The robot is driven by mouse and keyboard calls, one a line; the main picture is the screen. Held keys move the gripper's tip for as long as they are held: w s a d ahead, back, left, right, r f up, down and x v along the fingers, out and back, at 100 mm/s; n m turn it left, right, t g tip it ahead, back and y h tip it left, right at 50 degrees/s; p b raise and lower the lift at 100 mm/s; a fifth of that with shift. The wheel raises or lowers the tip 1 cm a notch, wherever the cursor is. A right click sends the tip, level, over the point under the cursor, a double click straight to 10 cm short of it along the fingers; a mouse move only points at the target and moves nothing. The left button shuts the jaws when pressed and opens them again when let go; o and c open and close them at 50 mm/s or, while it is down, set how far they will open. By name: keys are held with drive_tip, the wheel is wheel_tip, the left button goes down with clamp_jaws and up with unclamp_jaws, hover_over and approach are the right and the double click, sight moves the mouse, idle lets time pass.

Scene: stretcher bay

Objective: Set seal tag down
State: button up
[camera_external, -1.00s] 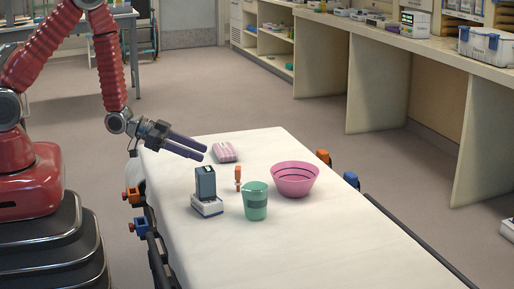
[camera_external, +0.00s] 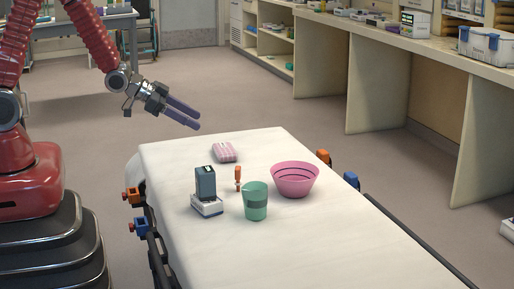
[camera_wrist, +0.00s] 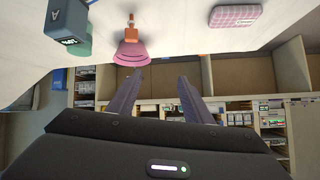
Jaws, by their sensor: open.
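A small orange piece (camera_external: 238,174), which may be the seal tag, is on the white-covered stretcher (camera_external: 300,240) between a dark grey block and a green cup. It also shows in the wrist view (camera_wrist: 131,32), near the pink bowl. My gripper (camera_external: 197,118) is open and empty, raised above the far left end of the stretcher and apart from everything on it. Its two spread fingers show in the wrist view (camera_wrist: 160,90) with nothing between them.
The dark grey block (camera_external: 205,181) rises from a white base (camera_external: 207,207). The green cup (camera_external: 256,205), pink bowl (camera_external: 295,184) and pink checked pouch (camera_external: 225,152) stand nearby. Coloured clamps sit on the stretcher rails. The stretcher's near half is bare.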

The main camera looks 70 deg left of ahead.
drive_tip(key=s+a+r+n+g+y, duration=0.2)
drive_tip(key=s+r+y, duration=0.1)
drive_tip(key=s+r, duration=0.9)
drive_tip(key=s+d+r+g, duration=0.1)
drive_tip(key=s+d+r, duration=0.1)
drive_tip(key=s, duration=0.6)
drive_tip(key=s+d+r+n+g+h, duration=0.1)
drive_tip(key=s+r, duration=0.3)
drive_tip(key=s, duration=0.4)
drive_tip(key=shift+s+d+n+g, duration=0.15)
drive_tip(key=shift+d+n+g, duration=0.15)
drive_tip(key=shift+d+g, duration=0.45)
drive_tip(key=shift+r, duration=0.1)
